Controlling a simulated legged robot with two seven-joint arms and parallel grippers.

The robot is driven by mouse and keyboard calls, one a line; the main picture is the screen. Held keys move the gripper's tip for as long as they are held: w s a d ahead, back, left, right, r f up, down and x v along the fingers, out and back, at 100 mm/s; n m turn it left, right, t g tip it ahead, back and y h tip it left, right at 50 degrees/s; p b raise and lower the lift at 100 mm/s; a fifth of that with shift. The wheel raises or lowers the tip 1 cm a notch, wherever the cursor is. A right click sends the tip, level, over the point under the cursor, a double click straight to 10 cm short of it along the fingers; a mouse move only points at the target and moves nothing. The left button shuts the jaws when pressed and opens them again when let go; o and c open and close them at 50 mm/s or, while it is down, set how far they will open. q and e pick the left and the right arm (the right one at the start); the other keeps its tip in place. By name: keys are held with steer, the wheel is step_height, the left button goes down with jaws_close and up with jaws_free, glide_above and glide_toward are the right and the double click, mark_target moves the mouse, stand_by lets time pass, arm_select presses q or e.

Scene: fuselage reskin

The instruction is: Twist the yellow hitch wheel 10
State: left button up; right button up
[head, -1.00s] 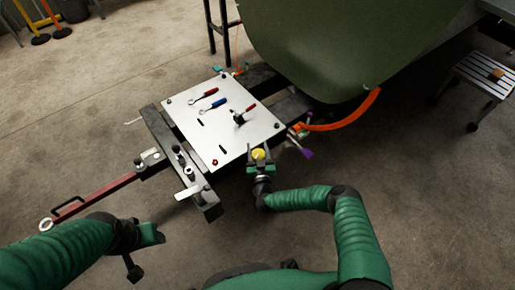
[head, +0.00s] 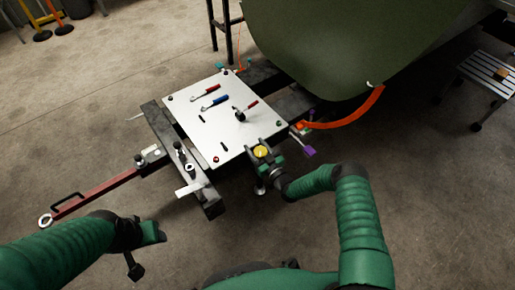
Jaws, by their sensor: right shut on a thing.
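The yellow hitch wheel (head: 261,152) is a small round knob at the front right edge of the white panel. My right gripper (head: 263,156) is at it, with its fingers around the wheel, shut on it. The gripper's fingers hide part of the wheel's rim and what lies below it. My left gripper (head: 145,240) is low at the left, well apart from the wheel. Its fingers are too small and turned away to show whether they are open.
The white panel (head: 225,118) holds a few red- and blue-handled tools. A red tow bar (head: 95,192) with a ring end reaches left from the dark frame. A green fuselage skin (head: 340,50) hangs behind, with an orange strip (head: 350,115) beside it. Floor in front is clear.

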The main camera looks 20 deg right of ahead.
steer(key=n+g+y+b, duration=0.1)
steer(key=y, duration=0.1)
steer(key=n+y+b, duration=0.1)
steer(key=y+b, duration=0.1)
steer(key=a+n+g+y+b, duration=0.1)
steer(key=n, duration=0.1)
steer(key=shift+s+f+g+y+b, duration=0.25)
steer(key=shift+f+g+y+b, duration=0.05)
steer(key=shift+y, duration=0.1)
steer(key=shift+s+a+r+n+g+y+b, duration=0.1)
steer(key=shift+a+n+g+y+b, duration=0.05)
steer(key=shift+n+g+y+b, duration=0.55)
steer(key=shift+r, duration=0.1)
steer(key=shift+y+b, duration=0.3)
steer(key=shift+y, duration=0.1)
steer(key=shift+r, duration=0.1)
steer(key=o, duration=1.4)
steer(key=shift+c, duration=0.2)
steer(key=shift+s, duration=0.1)
